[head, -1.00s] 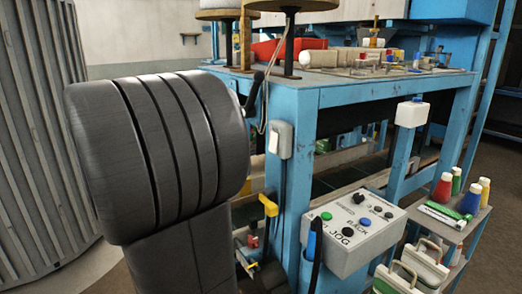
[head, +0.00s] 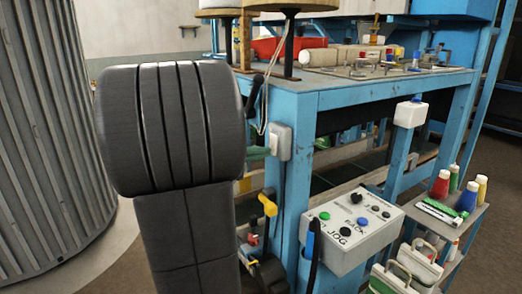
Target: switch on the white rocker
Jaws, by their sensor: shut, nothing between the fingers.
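The white rocker (head: 280,142) is a small pale switch box on the front blue post of the workbench, just right of my dark arm. It shows nearly edge-on, so I cannot tell its on or off position. My arm's thick dark links fill the left middle of the head view. My gripper is not seen; the arm hides that area. A small green shape (head: 259,152) shows between my arm and the rocker, and I cannot tell what it belongs to.
A grey control box (head: 350,228) with several knobs and buttons sits below right of the rocker. A yellow-handled lever (head: 267,204) is below the rocker. A black crank handle (head: 255,95) is above left. A small shelf (head: 468,222) with bottles stands at right.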

